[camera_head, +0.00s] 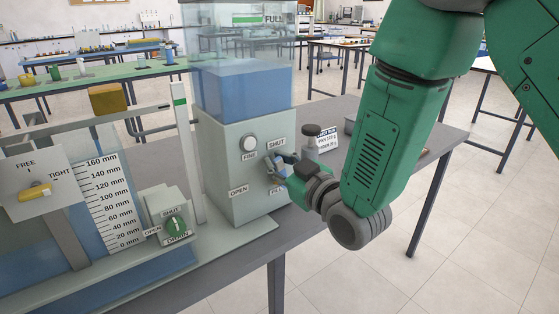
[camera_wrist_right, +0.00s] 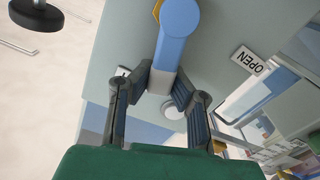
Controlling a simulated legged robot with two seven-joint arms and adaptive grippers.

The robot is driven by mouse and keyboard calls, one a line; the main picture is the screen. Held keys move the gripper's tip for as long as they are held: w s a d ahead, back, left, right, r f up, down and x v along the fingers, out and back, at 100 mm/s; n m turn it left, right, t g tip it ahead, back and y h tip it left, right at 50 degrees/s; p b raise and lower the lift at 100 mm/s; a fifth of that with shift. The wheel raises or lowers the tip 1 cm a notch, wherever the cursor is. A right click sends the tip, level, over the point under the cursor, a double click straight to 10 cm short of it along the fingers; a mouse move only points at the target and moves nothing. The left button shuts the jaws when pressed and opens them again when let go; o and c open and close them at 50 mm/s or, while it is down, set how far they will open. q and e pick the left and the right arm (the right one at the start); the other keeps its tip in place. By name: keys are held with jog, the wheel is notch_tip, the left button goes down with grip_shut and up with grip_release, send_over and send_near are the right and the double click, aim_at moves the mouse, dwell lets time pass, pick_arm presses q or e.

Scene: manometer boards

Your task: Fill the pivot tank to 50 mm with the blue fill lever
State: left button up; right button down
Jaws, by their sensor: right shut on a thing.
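The blue fill lever (camera_head: 273,168) sits on the front of the grey supply stand (camera_head: 225,160), between SHUT and OPEN labels. My right gripper (camera_head: 281,172) is at it. In the right wrist view the fingers (camera_wrist_right: 164,88) close on both sides of the lever's blue arm (camera_wrist_right: 175,48). The pivot tank with its mm scale (camera_head: 107,205) is at the left. Blue shows low in it, but I cannot read the water level against the scale. The clear supply tank (camera_head: 243,90) above the stand holds blue water. My left gripper is out of view.
A yellow lever (camera_head: 36,192) is on the FREE/TIGHT plate. A grey weight (camera_head: 311,139) stands behind my right gripper.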

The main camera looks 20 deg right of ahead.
jog(key=c, duration=1.4)
grip_release()
jog(key=shift+s, duration=0.1)
jog(key=shift+c, duration=0.2)
jog(key=v, duration=0.7)
jog(key=shift+s, duration=0.2)
jog(key=shift+d, duration=0.1)
